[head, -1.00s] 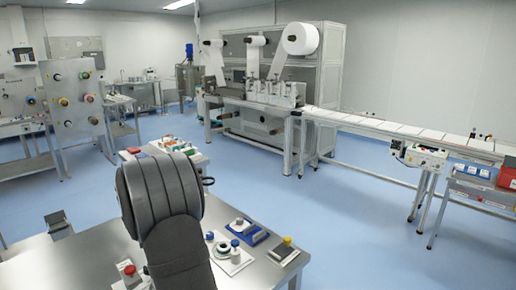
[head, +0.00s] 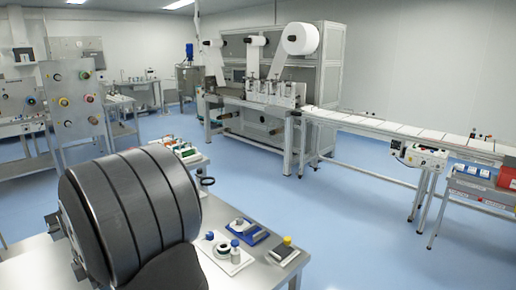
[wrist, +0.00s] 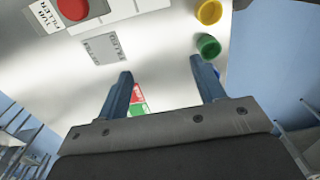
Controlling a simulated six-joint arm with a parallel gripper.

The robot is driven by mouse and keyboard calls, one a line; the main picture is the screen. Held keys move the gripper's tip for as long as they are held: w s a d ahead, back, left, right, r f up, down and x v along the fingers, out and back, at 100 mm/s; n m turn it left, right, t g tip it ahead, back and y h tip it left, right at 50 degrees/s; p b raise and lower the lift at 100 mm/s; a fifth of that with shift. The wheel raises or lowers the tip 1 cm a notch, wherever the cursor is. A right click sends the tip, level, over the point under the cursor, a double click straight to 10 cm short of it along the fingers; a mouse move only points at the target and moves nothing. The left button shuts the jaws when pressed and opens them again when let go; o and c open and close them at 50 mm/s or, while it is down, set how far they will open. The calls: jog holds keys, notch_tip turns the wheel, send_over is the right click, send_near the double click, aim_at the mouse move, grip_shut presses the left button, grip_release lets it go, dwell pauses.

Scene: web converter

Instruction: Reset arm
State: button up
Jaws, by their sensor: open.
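My gripper (wrist: 160,82) shows in the wrist view with its two blue-grey fingers apart and nothing held between them. It hangs above a shiny steel surface (wrist: 75,88). A small green, white and red piece (wrist: 138,98) shows behind the left finger, partly hidden by it. In the head view my dark ribbed arm covers the lower left, over the steel table (head: 240,275), and I cannot make out the fingertips there.
A red button (wrist: 73,8), a yellow cap (wrist: 208,11) and a green cap (wrist: 208,46) lie near the gripper. A blue holder (head: 248,232), a white plate (head: 230,260) and a yellow-topped block (head: 286,252) stand right of my arm.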

notch_tip(320, 180, down, 10)
jog(key=a+n, duration=0.2)
jog(key=n, duration=0.3)
jog(key=shift+w+a+n, duration=0.25)
jog(key=shift+n, duration=0.15)
jog(key=shift+r, duration=0.15)
jog(key=o, duration=0.8)
jog(key=w+d+r+m, duration=0.1)
jog(key=w, duration=0.1)
jog(key=w+d+r, duration=0.1)
jog(key=w, duration=0.2)
jog(key=w+r+m, duration=0.1)
jog(key=w+r, duration=0.1)
jog(key=w, duration=0.1)
jog(key=shift+d+m, duration=0.3)
jog(key=shift+d, duration=0.1)
jog(key=w+d+r+m, duration=0.3)
jog(key=w+d+r, duration=0.3)
jog(key=w, duration=0.2)
jog(key=shift+g, duration=0.3)
notch_tip(320, 180, down, 10)
jog(key=shift+w+d+r, duration=0.1)
